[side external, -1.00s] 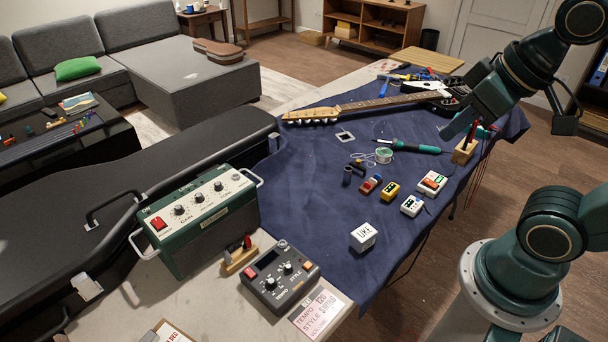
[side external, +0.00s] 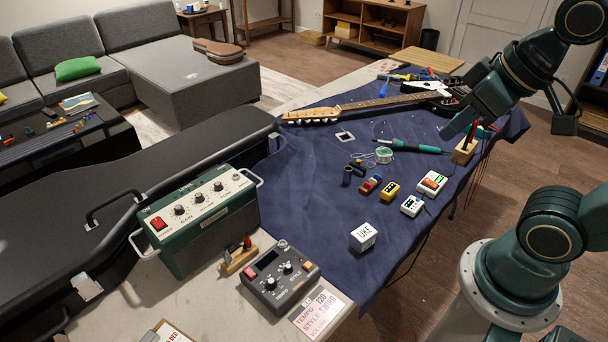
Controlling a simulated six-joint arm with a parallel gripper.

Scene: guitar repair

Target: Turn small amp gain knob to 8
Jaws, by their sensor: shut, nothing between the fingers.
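The small amp (side external: 205,225) is a dark green box with a light control panel and metal handles, at the left on the work surface. Its panel has a red switch (side external: 158,223) and a row of black knobs. The gain knob (side external: 179,210) is the knob beside the red switch; its pointer is too small to read. My gripper (side external: 447,133) is at the upper right, above the far right part of the blue cloth and far from the amp. Its fingers look closed and hold nothing.
A grey pedal unit (side external: 279,279) and a small wooden holder (side external: 238,258) stand right of the amp. A black guitar case (side external: 150,195) lies behind it. Small pedals (side external: 390,192), a soldering iron (side external: 410,146) and a guitar (side external: 390,101) lie on the blue cloth (side external: 310,205).

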